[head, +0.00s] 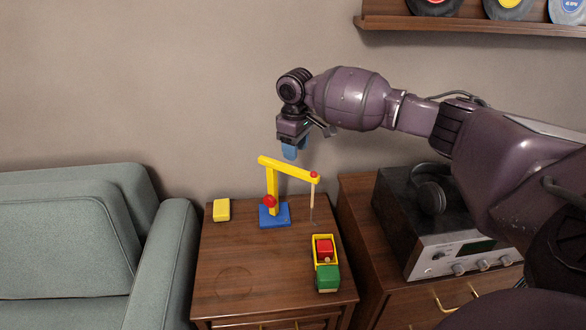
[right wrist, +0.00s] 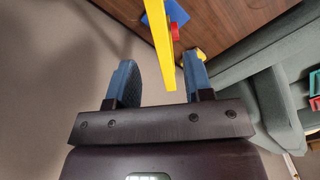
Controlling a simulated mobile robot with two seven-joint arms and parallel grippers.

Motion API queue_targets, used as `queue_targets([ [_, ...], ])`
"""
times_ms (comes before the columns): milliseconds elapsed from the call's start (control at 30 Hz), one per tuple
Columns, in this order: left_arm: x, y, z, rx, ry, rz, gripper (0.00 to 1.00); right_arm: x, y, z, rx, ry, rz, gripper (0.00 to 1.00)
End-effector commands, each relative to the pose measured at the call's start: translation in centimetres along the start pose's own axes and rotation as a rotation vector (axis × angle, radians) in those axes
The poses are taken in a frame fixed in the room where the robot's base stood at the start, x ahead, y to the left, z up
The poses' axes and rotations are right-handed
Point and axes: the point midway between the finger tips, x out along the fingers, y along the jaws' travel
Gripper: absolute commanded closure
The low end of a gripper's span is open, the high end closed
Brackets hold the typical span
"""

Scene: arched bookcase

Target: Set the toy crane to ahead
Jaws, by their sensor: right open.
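The toy crane (head: 272,187) stands upright on its blue base (head: 275,215) on the small wooden table. Its yellow boom (head: 290,169) points to the right in the head view, with a hook line hanging from the red-tipped end. My right gripper (head: 293,151) hangs above the boom, fingers down, open and empty. In the right wrist view the yellow boom (right wrist: 159,45) reaches up to the gap between the blue fingers (right wrist: 160,75), apart from both. Part of the blue base (right wrist: 173,13) shows at the top there. My left gripper is not in view.
A yellow block (head: 221,210) lies left of the crane. A toy truck (head: 326,262) in yellow, red and green stands at the table's front right. A green sofa (head: 160,240) is on the left. A stereo receiver (head: 465,258) with headphones (head: 432,192) stands on the right cabinet.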

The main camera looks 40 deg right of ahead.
Motion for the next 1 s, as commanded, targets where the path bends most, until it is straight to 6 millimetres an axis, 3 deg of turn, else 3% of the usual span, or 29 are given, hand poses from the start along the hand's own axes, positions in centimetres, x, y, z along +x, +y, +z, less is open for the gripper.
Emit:
queue_targets([
  [33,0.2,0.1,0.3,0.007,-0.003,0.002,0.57,1.7,0.0,0.1,-0.001,-0.011,-0.003,0.53],
  [300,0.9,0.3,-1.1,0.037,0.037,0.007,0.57,5.5,-0.1,0.0,-0.002,-0.007,-0.002,0.53],
  [500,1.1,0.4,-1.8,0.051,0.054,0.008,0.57,6.5,0.0,0.0,-0.002,-0.001,0.0,0.53],
  [833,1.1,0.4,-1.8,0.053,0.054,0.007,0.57,6.5,0.0,0.0,-0.001,0.002,0.001,0.53],
  [1000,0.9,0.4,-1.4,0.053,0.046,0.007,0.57,6.5,0.0,0.0,-0.001,0.001,0.001,0.79],
])
